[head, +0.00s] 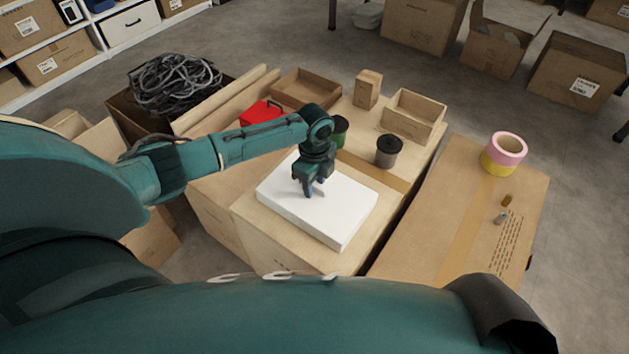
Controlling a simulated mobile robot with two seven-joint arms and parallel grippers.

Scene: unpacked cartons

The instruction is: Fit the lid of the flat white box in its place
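The flat white box (338,209) lies on a light cardboard carton near the middle of the head view. Its top is a plain white face, and I cannot make out a seam between lid and box. Whether the fingers are apart or closed on something is too small to tell. A soft shadow lies beside them. My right gripper is not in view.
A dark cup with a lid (388,152), a green container (341,131), an open wooden box (414,117) and a red box (261,113) stand behind. Tape rolls (504,153) sit on the right carton (455,220). A bin of grey cable (176,84) is at left.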

